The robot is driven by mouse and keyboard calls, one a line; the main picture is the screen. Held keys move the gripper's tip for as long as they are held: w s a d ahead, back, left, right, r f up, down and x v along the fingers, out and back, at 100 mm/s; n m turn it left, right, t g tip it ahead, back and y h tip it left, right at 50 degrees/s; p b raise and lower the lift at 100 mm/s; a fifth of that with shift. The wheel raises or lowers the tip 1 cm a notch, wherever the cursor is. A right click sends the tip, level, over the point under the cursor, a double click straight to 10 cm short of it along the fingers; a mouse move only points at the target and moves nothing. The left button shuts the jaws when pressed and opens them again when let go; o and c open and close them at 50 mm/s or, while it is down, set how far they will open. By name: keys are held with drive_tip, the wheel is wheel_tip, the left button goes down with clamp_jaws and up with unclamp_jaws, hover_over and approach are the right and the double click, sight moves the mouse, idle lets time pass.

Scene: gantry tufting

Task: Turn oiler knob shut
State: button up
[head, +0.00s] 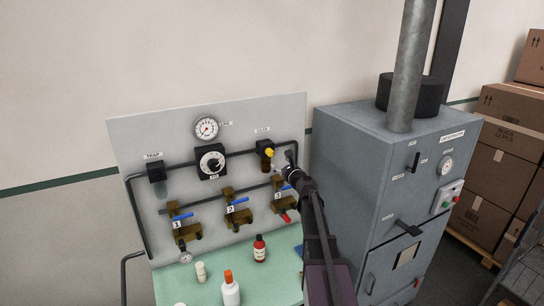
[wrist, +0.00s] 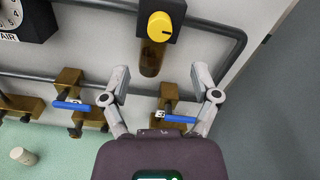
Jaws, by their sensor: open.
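The oiler on the wall panel has a round yellow knob (head: 269,152) on a black block, with an amber bowl below. In the wrist view the yellow knob (wrist: 159,26) shows at the top centre, with a dark mark line on its face. My gripper (wrist: 160,78) is open and empty, its two fingers spread apart below the knob in that view. The fingers do not touch the knob. In the head view my gripper (head: 285,164) is just right of and below the knob, and partly hides the panel there.
A black AIR dial (head: 210,162) and a pressure gauge (head: 206,127) are left of the oiler. Several brass valves with blue levers (head: 237,202) sit below. Bottles, including a red one (head: 259,248), stand on the green bench (head: 213,265). A grey cabinet (head: 345,170) stands right.

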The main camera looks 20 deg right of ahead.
sight(271, 154)
drive_tip(key=w, duration=0.8)
drive_tip(key=shift+a, duration=0.1)
clamp_jaws()
